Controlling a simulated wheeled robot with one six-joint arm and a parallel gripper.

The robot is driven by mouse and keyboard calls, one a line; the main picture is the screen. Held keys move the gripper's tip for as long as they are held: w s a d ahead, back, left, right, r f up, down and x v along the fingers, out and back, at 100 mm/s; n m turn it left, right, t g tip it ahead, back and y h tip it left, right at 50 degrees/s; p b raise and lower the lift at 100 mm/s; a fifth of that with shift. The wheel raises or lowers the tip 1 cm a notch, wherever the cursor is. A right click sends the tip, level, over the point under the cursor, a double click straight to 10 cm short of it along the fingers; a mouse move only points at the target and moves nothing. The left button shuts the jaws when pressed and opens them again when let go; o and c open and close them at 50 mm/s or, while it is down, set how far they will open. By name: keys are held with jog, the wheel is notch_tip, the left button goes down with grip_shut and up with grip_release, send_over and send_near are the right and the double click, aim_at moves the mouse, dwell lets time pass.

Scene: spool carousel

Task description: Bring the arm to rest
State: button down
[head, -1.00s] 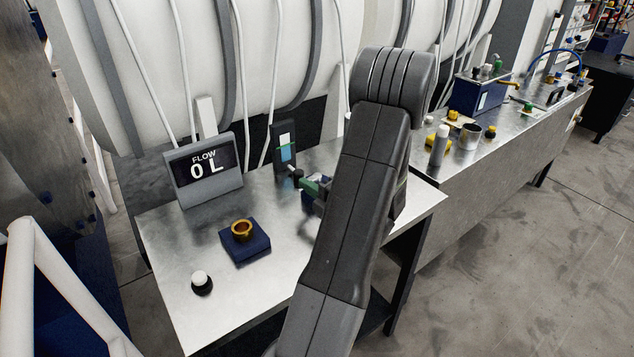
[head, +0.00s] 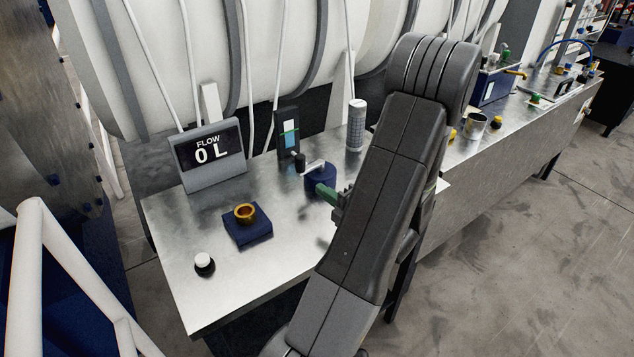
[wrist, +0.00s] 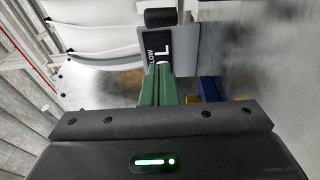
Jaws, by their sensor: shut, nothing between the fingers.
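My gripper (head: 327,192) shows in the head view as green fingers sticking out to the left of my dark grey arm, above the metal bench (head: 185,290). In the wrist view its green fingers (wrist: 158,84) are together with nothing between them. A blue device with a crank handle (head: 320,178) stands on the bench just behind the fingers in the head view; they look apart, though the arm hides part of the area. My raised arm covers the right end of this bench.
A flow display (head: 208,155) reads 0 L. A brass ring on a blue block (head: 246,224), a white-topped knob (head: 204,262) and a grey cylinder (head: 356,125) stand on the bench. A second bench (head: 500,150) with fittings is at right. White railing (head: 70,260) is at lower left.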

aim_at(299, 165)
jog(key=s, duration=0.1)
jog(key=s+d, duration=0.1)
jog(key=s, duration=0.1)
jog(key=s+d, duration=0.1)
jog(key=shift+s+f+b, duration=0.1)
jog(key=shift+s+b, duration=0.15)
jog(key=shift+b, duration=0.05)
jog(key=shift+w, duration=0.1)
jog(key=w+a, duration=0.2)
jog(key=w, duration=0.2)
jog(key=w+a+p, duration=0.1)
jog(key=w+a, duration=0.1)
jog(key=w, duration=0.2)
jog(key=w+a, duration=0.2)
jog(key=w, duration=0.2)
jog(key=shift+w+r, duration=0.25)
jog(key=shift+w, duration=0.05)
jog(key=shift+d, duration=0.2)
jog(key=shift+s, duration=0.1)
